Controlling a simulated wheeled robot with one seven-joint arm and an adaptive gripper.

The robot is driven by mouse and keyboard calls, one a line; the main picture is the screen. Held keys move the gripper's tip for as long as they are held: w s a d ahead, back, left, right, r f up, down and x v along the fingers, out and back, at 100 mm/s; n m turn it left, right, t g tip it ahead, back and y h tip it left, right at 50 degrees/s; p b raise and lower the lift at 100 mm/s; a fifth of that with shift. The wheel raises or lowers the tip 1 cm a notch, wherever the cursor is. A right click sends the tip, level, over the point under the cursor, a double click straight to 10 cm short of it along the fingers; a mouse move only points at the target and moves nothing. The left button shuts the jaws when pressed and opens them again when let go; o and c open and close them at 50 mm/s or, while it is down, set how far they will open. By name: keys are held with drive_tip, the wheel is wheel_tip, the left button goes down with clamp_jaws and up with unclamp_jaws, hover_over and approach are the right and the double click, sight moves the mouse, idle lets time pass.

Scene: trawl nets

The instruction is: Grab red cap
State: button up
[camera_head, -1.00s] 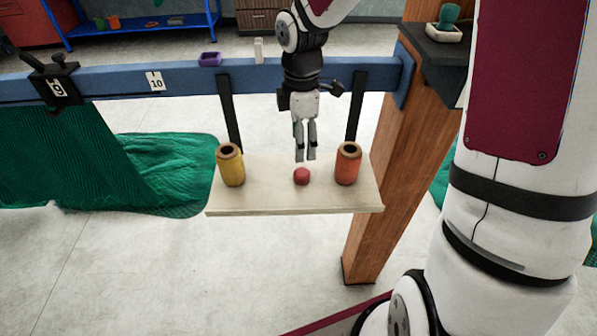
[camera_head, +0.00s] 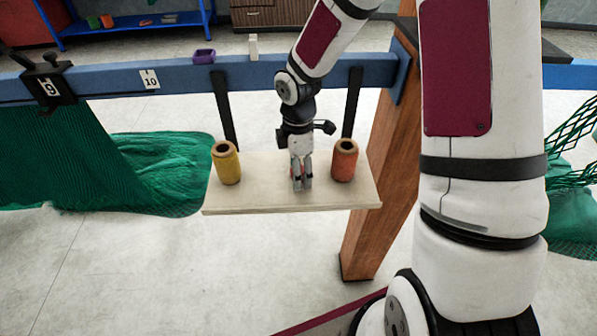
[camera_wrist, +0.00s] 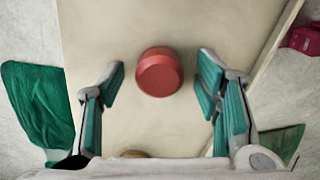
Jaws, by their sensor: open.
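The red cap (camera_wrist: 159,72) lies on the pale hanging shelf (camera_head: 250,197). In the wrist view it sits ahead of and between the two open fingers of my gripper (camera_wrist: 160,82), with a gap on each side. In the head view my gripper (camera_head: 302,186) is lowered to the shelf, between the yellow spool and the orange spool. There the fingers hide most of the cap, and only a little red shows between them. My gripper is open and holds nothing.
A yellow spool (camera_head: 227,163) stands left of my gripper and an orange-red spool (camera_head: 344,160) stands close on its right. A blue beam (camera_head: 185,76) runs behind, with a purple tray (camera_head: 204,56) on it. A wooden post (camera_head: 372,226) stands to the right.

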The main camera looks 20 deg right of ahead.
drive_tip(key=c, duration=1.1)
drive_tip(key=shift+r, duration=0.1)
